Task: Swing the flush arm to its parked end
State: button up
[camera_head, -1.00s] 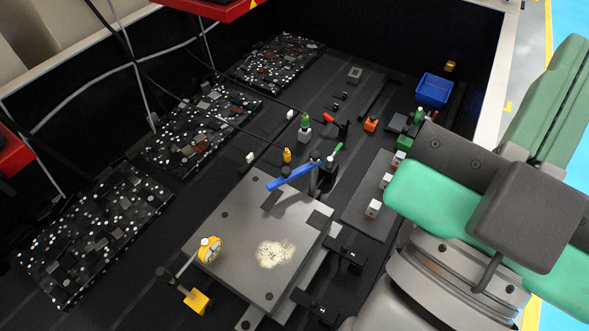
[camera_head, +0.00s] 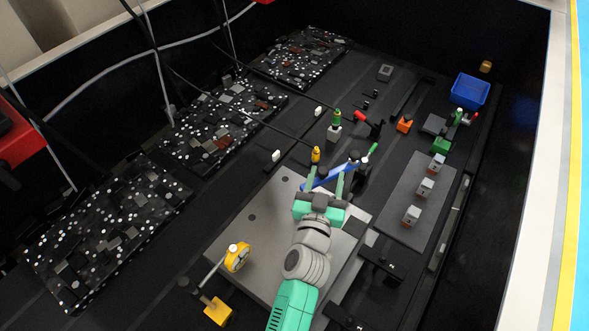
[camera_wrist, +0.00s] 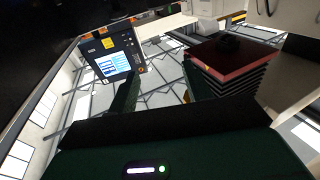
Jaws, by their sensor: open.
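The flush arm is the blue bar (camera_head: 325,176) in the head view. It slants from lower left up to a dark post (camera_head: 355,157) at its right end, near the far edge of the grey plate. My gripper (camera_head: 326,175) is over the plate, its green fingers apart and pointing away from the camera, at the bar. The fingers overlap part of the bar in the picture; whether they touch it I cannot tell. The wrist view shows the dark fingers apart (camera_wrist: 158,92) and no blue bar. No parked-end mark can be made out.
The grey plate (camera_head: 255,215) carries a yellow dial gauge (camera_head: 237,257) at its left. A yellow bottle (camera_head: 315,155) and a green-topped bottle (camera_head: 335,125) stand beyond the bar. Small blocks line a grey strip (camera_head: 400,225) at right. A blue bin (camera_head: 470,91) is farther back.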

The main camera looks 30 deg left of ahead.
aim_at(322, 175)
notch_tip(322, 175, down, 6)
jog(key=s+a, duration=0.1)
jog(key=a, duration=0.1)
jog(key=shift+g, duration=0.3)
jog(key=b+x, duration=0.1)
jog(key=x, duration=0.1)
jog(key=b+x, duration=0.1)
jog(key=x, duration=0.2)
jog(key=b+x, duration=0.1)
jog(key=x, duration=0.1)
jog(key=shift+w+d+f, duration=0.15)
jog(key=shift+w+d, duration=0.15)
grip_shut()
